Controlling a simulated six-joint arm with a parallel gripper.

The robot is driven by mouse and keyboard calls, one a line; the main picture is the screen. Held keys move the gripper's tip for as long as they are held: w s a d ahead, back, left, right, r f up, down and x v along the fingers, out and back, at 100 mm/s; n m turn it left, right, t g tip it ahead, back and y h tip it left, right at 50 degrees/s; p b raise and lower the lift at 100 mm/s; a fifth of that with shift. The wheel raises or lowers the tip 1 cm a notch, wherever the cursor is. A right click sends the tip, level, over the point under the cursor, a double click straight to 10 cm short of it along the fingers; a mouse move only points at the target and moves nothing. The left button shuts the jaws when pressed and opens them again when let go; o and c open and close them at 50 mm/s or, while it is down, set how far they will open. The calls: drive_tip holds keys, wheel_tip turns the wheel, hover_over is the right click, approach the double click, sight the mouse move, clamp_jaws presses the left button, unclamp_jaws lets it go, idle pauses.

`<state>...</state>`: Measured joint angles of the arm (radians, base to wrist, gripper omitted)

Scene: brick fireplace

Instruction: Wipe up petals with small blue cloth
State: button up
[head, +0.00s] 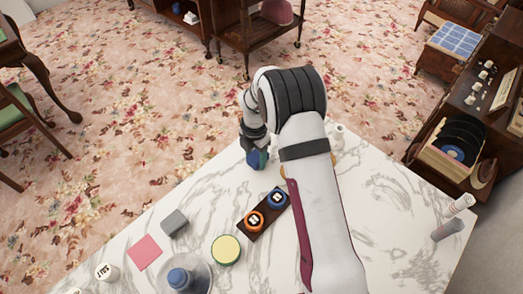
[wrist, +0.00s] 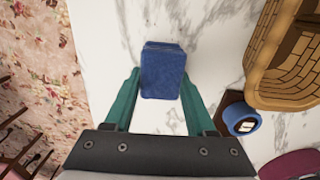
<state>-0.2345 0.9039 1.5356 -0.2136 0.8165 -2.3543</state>
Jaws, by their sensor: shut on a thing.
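The small blue cloth (wrist: 162,68) is a thick folded block between my green fingers in the wrist view. My gripper (wrist: 162,88) is shut on it, one finger on each side. In the head view my gripper (head: 257,158) is low at the far left edge of the marble table (head: 390,225), and a bit of the blue cloth (head: 259,160) shows there. I cannot tell whether the cloth touches the tabletop. I cannot make out any petals on the table in either view; my arm hides part of it.
A dark tray (head: 243,229) holds an orange-topped and a blue-topped item. A wicker basket (wrist: 283,60) stands right of the cloth. A grey block (head: 174,223), pink square (head: 145,252), round yellow-green item (head: 226,250) and glass dish (head: 203,271) are nearer the front left.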

drive_tip(key=shift+s+a, duration=0.75)
drive_tip(key=shift+s, duration=0.05)
drive_tip(key=shift+w+d+r, duration=0.1)
drive_tip(key=shift+w+d, duration=2.6)
drive_tip(key=shift+w, duration=0.05)
wheel_tip(320, 180, up, 8)
drive_tip(key=shift+s, duration=0.1)
drive_tip(key=s+a+r, duration=0.1)
drive_tip(key=s+r, duration=0.2)
drive_tip(key=s, duration=0.7)
hover_over(229, 177)
wheel_tip(229, 177, down, 7)
drive_tip(key=shift+d+r, duration=0.1)
drive_tip(key=shift+d, duration=0.05)
drive_tip(key=f, duration=0.4)
drive_tip(key=shift+a+f, duration=0.1)
drive_tip(key=shift+a, duration=0.1)
drive_tip(key=shift+f, duration=0.1)
